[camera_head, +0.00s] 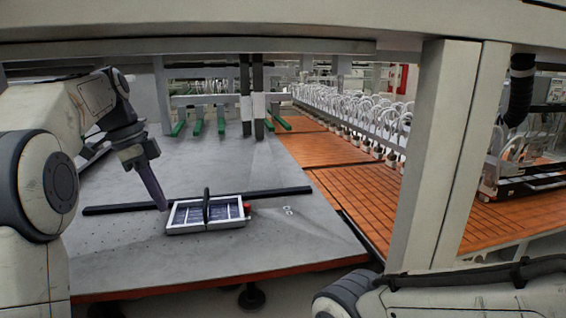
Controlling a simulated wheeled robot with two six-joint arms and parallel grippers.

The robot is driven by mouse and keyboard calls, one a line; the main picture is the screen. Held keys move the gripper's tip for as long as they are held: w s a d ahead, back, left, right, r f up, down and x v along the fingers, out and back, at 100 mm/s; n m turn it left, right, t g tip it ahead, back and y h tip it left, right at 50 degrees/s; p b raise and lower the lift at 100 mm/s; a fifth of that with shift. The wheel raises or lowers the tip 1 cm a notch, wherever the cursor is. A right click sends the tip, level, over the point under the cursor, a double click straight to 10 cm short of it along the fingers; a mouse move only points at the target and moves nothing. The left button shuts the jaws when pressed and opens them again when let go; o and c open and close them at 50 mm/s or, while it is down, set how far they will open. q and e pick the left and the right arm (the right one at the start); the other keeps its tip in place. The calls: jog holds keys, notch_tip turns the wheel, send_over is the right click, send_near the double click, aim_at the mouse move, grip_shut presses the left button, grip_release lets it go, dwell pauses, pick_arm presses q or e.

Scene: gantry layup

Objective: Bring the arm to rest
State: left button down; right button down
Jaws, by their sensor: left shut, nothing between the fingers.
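My left arm comes in from the left. Its gripper (162,207) is shut and empty, with its fingers pointing down close to the left end of a small framed tray (182,227) on the grey table. I cannot tell whether the fingertips touch the tray. The tray has a light rim, dark blue panels inside and a dark upright handle across its middle. Part of my right arm shows at the lower right; its gripper is out of view.
The grey table (120,258) has a dark bar (275,193) lying across it behind the tray. A thick gantry post (440,150) stands at the right, with a beam across the top. Orange slatted beds (370,195) with rows of suction cups lie beyond. The table's front right is clear.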

pick_arm(q)
jog(key=s+d+f+n, duration=0.1)
jog(key=s+d+f, duration=0.25)
jog(key=d, duration=0.25)
jog(key=s+d+f+n+y, duration=0.1)
jog(key=s+d+f+n, duration=0.15)
jog(key=s+d, duration=0.3)
jog(key=s+d+f+n, duration=0.1)
jog(key=s+d+f, duration=0.25)
jog(key=d, duration=0.35)
jog(key=s+d+f+n, duration=0.1)
jog(key=s+f, duration=0.3)
jog(key=s, duration=0.4)
jog(key=s+d+f+n+y, duration=0.1)
jog(key=s+f, duration=0.4)
jog(key=s, duration=0.3)
jog(key=shift+s+f+n+g, duration=0.15)
jog(key=shift+f+n+g, duration=0.15)
jog(key=shift+n, duration=0.05)
